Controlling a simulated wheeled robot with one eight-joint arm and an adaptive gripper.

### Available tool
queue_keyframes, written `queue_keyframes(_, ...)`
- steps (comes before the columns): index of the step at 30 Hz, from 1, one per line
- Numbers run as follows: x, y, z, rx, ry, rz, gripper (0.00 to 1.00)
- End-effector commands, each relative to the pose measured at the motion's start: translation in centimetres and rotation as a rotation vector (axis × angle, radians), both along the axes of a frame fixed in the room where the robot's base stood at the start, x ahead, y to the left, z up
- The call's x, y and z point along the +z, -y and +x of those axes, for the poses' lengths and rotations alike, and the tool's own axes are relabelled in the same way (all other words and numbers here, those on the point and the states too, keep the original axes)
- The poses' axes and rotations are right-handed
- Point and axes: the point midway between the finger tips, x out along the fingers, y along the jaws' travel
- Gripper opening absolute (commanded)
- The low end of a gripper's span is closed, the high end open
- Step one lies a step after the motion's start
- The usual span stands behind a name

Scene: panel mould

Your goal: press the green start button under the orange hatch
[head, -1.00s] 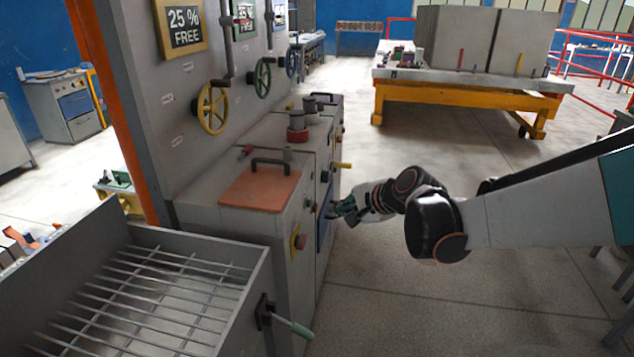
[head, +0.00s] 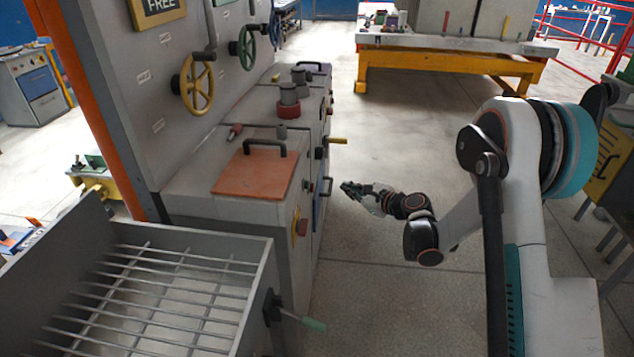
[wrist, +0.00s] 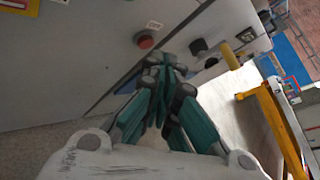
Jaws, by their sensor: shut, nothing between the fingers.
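The orange hatch (head: 240,180), with a dark bar handle, lies flat and closed on the top of the grey cabinet. On the front face below it is a red knob on a yellow plate (head: 301,227). A small dark greenish spot (head: 307,186) shows higher on that face; I cannot tell whether it is the green button. My gripper (head: 346,187) is shut and empty, to the right of the cabinet front and apart from it. In the wrist view, my gripper (wrist: 170,62) points at a panel with a red button (wrist: 146,40). No green button is clear there.
A yellow handle (head: 338,141) sticks out of the cabinet front beyond the hatch. A grey grated bin (head: 262,262) with a green-tipped lever (head: 313,324) stands nearest me. The floor (head: 370,290) right of the cabinet is clear.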

Motion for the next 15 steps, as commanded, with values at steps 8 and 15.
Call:
queue_keyframes(8, -1.10, -0.19, 0.29, -0.012, -0.020, 0.047, 0.00)
queue_keyframes(15, -1.07, -0.19, 0.29, -0.011, -0.019, 0.046, 0.00)
